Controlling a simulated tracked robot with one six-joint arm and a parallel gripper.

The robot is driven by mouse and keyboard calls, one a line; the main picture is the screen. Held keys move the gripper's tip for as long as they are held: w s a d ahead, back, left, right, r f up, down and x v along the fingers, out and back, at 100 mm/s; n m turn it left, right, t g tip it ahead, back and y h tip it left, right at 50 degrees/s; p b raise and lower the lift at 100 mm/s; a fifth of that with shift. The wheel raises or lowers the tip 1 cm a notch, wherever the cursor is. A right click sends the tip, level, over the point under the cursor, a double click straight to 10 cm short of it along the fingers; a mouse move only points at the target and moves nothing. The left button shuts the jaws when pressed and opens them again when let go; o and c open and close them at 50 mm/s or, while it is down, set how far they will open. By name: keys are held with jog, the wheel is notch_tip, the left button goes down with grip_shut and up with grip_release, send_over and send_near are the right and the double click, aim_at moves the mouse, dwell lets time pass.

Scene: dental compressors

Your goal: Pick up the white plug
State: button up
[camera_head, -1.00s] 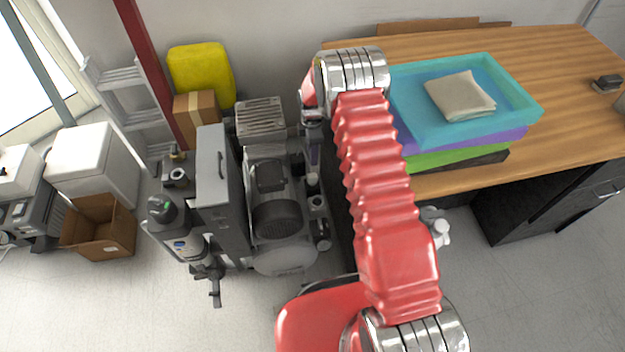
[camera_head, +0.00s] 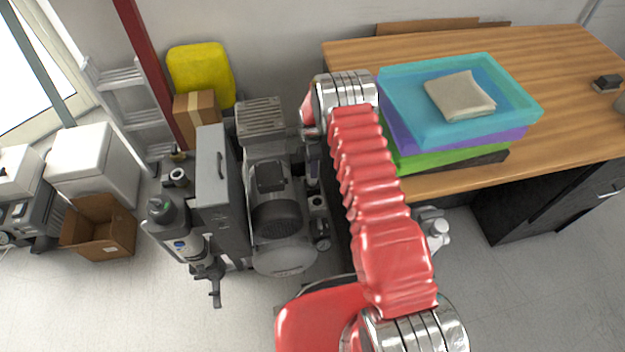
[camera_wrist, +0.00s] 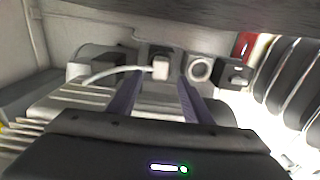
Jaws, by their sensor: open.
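In the wrist view the white plug (camera_wrist: 160,69) sits at a dark socket block, with a white cable curving away from it to the left. My gripper (camera_wrist: 162,77) is open, its two dark purple fingers reaching up toward the plug. The left fingertip is to the left of the plug and the right fingertip to its right. I cannot tell how far the fingertips are from the plug in depth. In the head view the plug cannot be made out and my red arm covers much of the area between compressor and desk.
A round empty socket (camera_wrist: 200,69) and a dark adapter (camera_wrist: 234,73) are right of the plug. The compressor (camera_head: 280,215) stands left of my arm. The wooden desk (camera_head: 560,60) bears stacked trays (camera_head: 395,84) to the right. Open floor lies in front.

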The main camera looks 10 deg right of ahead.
jog(key=shift+f, duration=0.3)
jog(key=shift+f, duration=2.65)
jog(key=shift+c, duration=0.2)
grip_shut()
